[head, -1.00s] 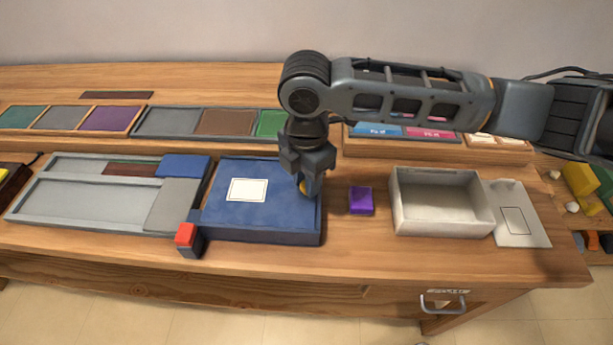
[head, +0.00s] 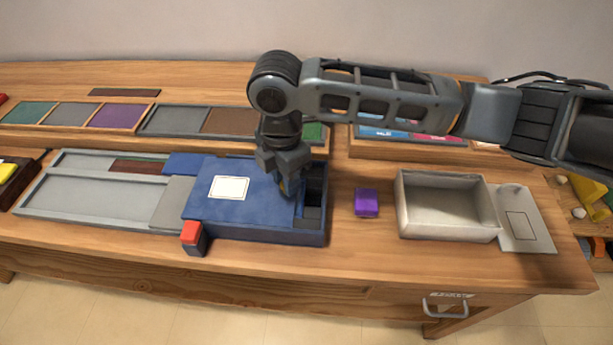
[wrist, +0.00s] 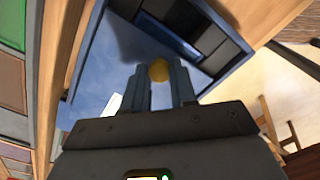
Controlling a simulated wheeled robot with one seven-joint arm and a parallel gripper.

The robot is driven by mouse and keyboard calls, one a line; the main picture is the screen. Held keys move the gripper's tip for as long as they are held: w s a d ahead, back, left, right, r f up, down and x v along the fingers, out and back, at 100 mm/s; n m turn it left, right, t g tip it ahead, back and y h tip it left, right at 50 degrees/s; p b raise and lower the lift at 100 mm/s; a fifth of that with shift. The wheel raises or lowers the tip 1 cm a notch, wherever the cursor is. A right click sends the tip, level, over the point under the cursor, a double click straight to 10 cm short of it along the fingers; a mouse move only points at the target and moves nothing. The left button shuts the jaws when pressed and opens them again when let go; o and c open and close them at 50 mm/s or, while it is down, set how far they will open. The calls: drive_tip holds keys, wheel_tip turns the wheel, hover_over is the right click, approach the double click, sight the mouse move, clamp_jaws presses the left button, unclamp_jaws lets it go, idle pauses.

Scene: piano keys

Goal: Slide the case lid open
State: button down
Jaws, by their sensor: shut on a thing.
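The blue case (head: 270,236) stands on the workbench, left of the centre. Its blue lid (head: 235,206), with a white label (head: 229,187), is slid left and leaves a strip open at the case's right end. Dark compartments (head: 313,205) show in that strip. My gripper (head: 290,188) points down at the lid's right edge. In the wrist view my gripper (wrist: 160,85) is shut on a round yellow knob (wrist: 159,70) on the lid (wrist: 115,60). Dark compartments (wrist: 205,35) also show there beyond the knob.
A red-topped block (head: 193,236) stands at the case's front left. A grey tray (head: 90,200) lies to the left, with a grey plate (head: 172,203) beside the lid. A purple block (head: 367,202) and an open pale box (head: 447,205) stand on the right.

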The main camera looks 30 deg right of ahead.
approach(220, 187)
wheel_tip(220, 187, down, 5)
drive_tip(key=shift+f+b, duration=0.2)
drive_tip(key=shift+b, duration=0.25)
drive_tip(key=c, duration=0.9)
unclamp_jaws()
wheel_tip(220, 187, up, 8)
drive_tip(key=shift+b, duration=0.4)
drive_tip(key=shift+f, duration=0.1)
